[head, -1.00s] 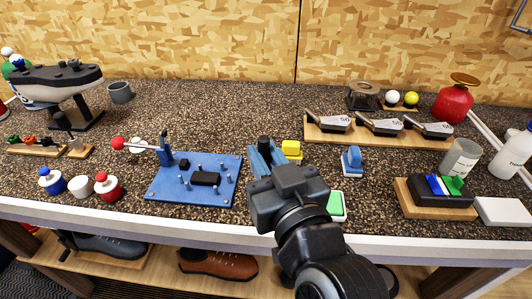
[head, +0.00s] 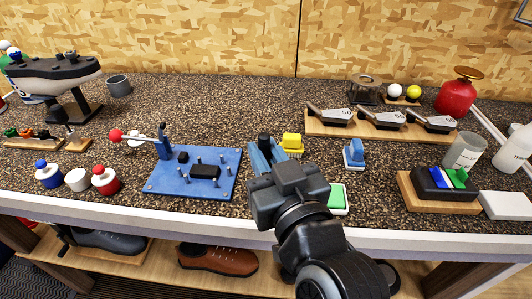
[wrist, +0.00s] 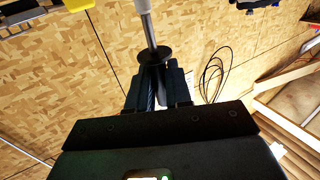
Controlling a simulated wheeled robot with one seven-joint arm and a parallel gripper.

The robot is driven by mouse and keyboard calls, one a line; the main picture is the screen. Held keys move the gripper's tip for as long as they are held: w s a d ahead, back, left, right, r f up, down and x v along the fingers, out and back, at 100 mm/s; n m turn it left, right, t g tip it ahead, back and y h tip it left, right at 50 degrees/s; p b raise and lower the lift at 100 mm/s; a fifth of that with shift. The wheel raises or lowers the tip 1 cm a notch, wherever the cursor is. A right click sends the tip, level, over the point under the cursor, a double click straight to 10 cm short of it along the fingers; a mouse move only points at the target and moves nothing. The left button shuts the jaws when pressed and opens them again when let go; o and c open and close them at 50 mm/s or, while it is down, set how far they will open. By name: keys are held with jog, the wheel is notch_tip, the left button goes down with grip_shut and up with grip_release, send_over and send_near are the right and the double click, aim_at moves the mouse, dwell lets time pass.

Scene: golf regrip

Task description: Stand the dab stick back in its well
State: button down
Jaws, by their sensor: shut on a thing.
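My gripper (wrist: 160,92) is shut on the dab stick, held by its dark handle. In the wrist view the stick's dark round collar and pale rod (wrist: 148,28) extend beyond the fingers toward the top edge. In the head view my gripper (head: 266,153) is over the bench, just right of the blue board, with a dark round end showing at the fingers. The rest of the stick is hidden there by the gripper.
The blue pegged board (head: 160,187) lies left of my gripper. A yellow block (head: 292,143), a green-topped pad (head: 338,197) and a blue stamp-like piece (head: 354,153) are close on the right. Club heads rest on a wooden rack (head: 370,127) behind. The back middle of the bench is clear.

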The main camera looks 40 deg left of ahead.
jog(key=shift+f, duration=0.2)
jog(key=shift+f+b, duration=0.35)
jog(key=shift+b, duration=0.2)
jog(key=shift+f+b, duration=0.3)
dwell(0.4)
jog(key=shift+f+b, duration=0.3)
jog(key=shift+f, duration=0.05)
jog(key=shift+f, duration=0.2)
jog(key=c, duration=1)
grip_release()
